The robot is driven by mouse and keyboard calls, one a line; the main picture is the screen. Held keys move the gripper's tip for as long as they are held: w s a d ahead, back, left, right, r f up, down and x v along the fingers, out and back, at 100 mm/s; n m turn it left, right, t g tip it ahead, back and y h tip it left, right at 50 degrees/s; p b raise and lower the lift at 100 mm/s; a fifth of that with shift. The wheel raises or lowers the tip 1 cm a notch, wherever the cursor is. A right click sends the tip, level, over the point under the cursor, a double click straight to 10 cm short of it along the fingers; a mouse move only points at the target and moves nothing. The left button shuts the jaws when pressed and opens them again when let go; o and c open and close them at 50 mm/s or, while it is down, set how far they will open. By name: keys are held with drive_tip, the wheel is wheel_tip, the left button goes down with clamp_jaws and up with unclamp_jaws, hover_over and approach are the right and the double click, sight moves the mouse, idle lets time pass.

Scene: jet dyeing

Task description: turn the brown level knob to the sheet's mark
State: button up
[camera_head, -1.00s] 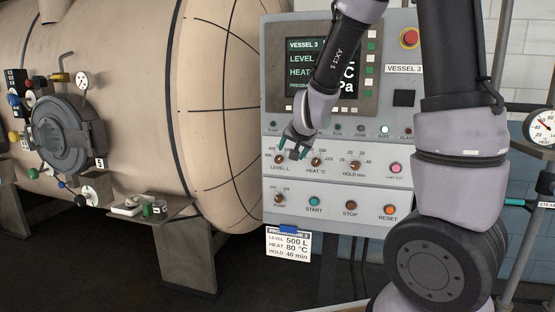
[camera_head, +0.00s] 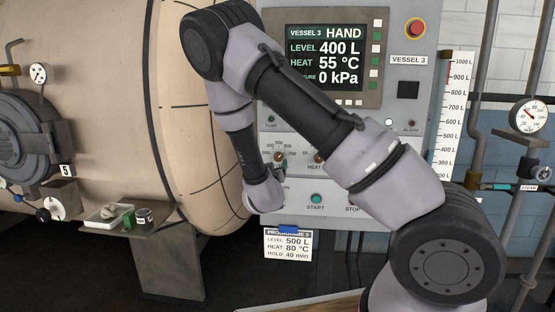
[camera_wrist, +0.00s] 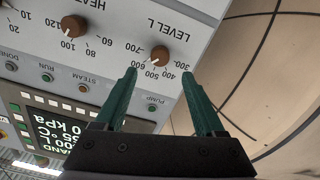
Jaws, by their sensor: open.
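The brown level knob (camera_head: 279,157) is on the grey panel, left of the heat knob. In the wrist view the level knob (camera_wrist: 159,53) shows its white mark roughly toward the 500 numeral; the exact setting cannot be told. My gripper (camera_wrist: 159,73) is open, with two teal fingers apart on either side of the knob's lower side in the picture; contact is not visible. In the head view my arm mostly hides the gripper. The sheet (camera_head: 288,246) below the panel reads level 500 L. The screen (camera_head: 325,55) reads level 400 L and HAND.
The brown heat knob (camera_wrist: 75,26) is beside the level knob. The start button (camera_head: 316,198) is below the knobs. The large beige vessel (camera_head: 120,110) stands close at the left. A white scale (camera_head: 458,100) and a gauge (camera_head: 530,115) are at the right.

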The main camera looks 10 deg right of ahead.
sight(278, 158)
drive_tip(key=x, duration=0.8)
drive_tip(key=shift+w, duration=0.15)
clamp_jaws()
